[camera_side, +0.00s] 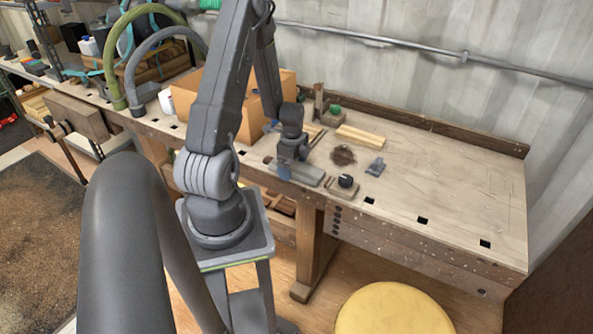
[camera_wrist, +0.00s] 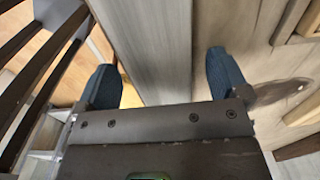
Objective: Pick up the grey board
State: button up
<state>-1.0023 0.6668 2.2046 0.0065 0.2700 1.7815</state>
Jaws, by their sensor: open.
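The grey board (camera_side: 309,174) lies flat at the front edge of the workbench. In the wrist view the grey board (camera_wrist: 158,40) runs up the middle of the picture. My gripper (camera_side: 285,170) is just above the board at its left part. In the wrist view my gripper (camera_wrist: 163,85) is open, with one dark blue finger on each side of the board. Visible gaps separate both fingers from the board's sides. The part of the board nearest the gripper body is hidden behind it. I cannot tell the exact height of the fingertips.
The workbench (camera_side: 450,185) has clear room on the right. A black knob on a small block (camera_side: 345,182), a small grey-blue part (camera_side: 376,167), and pale wood strips (camera_side: 360,136) lie near the board. A cardboard box (camera_side: 215,106) stands left. A yellow stool (camera_side: 395,312) is in front.

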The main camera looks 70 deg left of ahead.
jog(key=shift+f, duration=0.25)
jog(key=shift+c, duration=0.4)
jog(key=c, duration=1)
jog(key=shift+r, duration=0.15)
